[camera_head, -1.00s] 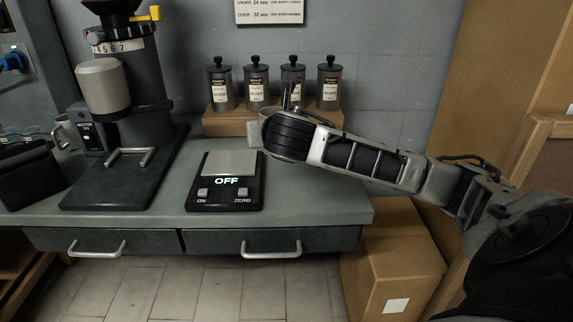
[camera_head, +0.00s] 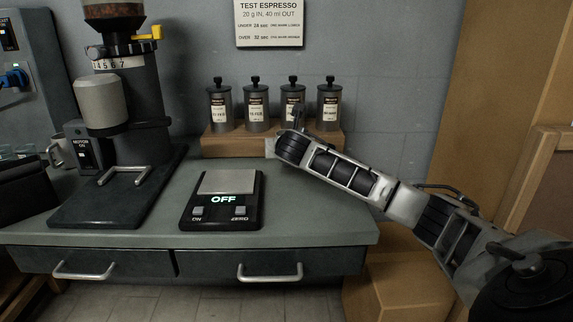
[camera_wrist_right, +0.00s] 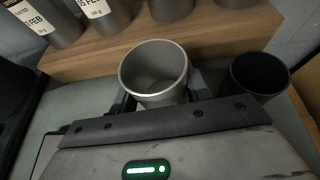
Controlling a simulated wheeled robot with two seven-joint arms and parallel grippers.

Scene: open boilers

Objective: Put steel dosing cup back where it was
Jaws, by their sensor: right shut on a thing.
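The steel dosing cup (camera_wrist_right: 153,76) is an open, empty-looking grey metal cup, upright in the right wrist view. My right gripper (camera_wrist_right: 155,92) is shut on it, with dark fingers at its sides. In the head view my right gripper (camera_head: 276,147) is over the back of the counter, close in front of the wooden canister shelf; the cup is mostly hidden there by the gripper and arm. A dark open cup (camera_wrist_right: 259,74) stands just right of the steel cup in the wrist view. My left gripper is not in view.
Several labelled canisters (camera_head: 256,106) stand on the wooden shelf (camera_head: 225,142). A scale reading OFF (camera_head: 222,205) lies on the counter (camera_head: 320,218), left of my arm. The grinder (camera_head: 135,100) stands farther left. The counter's front right is clear.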

